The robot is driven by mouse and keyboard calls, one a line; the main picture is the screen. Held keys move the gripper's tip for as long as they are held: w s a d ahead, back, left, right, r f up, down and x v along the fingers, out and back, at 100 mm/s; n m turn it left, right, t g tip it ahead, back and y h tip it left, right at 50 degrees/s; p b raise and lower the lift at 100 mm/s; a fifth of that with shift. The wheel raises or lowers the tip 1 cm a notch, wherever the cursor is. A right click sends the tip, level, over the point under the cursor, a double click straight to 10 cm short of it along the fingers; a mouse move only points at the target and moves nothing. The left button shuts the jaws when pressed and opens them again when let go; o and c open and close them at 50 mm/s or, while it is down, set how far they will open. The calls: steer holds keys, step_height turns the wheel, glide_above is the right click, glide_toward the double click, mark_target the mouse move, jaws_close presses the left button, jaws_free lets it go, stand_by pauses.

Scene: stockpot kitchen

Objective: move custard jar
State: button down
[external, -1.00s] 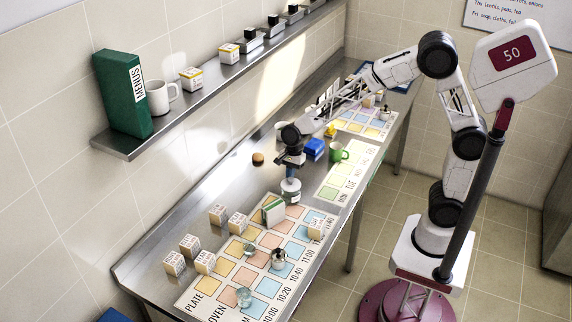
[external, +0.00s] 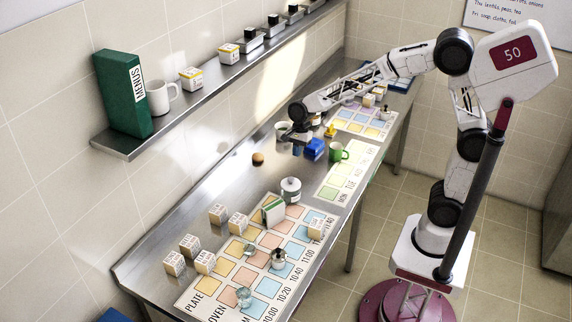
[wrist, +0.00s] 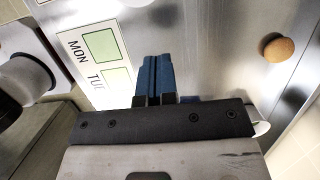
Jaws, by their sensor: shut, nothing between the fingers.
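A brown round item (external: 258,159) lies on bare counter. A green-and-white box (external: 273,210) stands beside the jar. The wall shelf (external: 215,85) runs above.

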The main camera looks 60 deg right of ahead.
steer(key=shift+v, duration=1.2)
steer(key=shift+a, duration=0.15)
steer(key=a+f+y, duration=0.1)
steer(key=a+y, duration=0.1)
steer(key=a, duration=0.1)
steer(key=s+a+g+y, duration=0.1)
steer(key=a+y, duration=0.1)
steer(key=a, duration=0.2)
steer(key=s+a+f+g+y, duration=0.1)
steer(key=a, duration=0.3)
steer(key=shift+s+a+f+y, duration=0.25)
steer(key=shift+f+y, duration=0.1)
steer(key=shift+y, duration=0.05)
steer(key=a+y, duration=0.2)
steer(key=a, duration=0.1)
steer(key=w+a+r+t+y, duration=0.1)
steer(key=a+y, duration=0.2)
steer(key=a, duration=0.1)
steer(key=a+t+y, duration=0.1)
steer(key=a+y, duration=0.2)
steer(key=shift+w+a+r, duration=0.25)
steer(key=shift+w+a, duration=0.1)
steer(key=shift+w+a+r+m+t+y, duration=0.2)
steer(key=shift+w+a+m+t+y, duration=0.3)
steer(key=shift+t+y, duration=0.25)
steer(key=shift+d, duration=0.25)
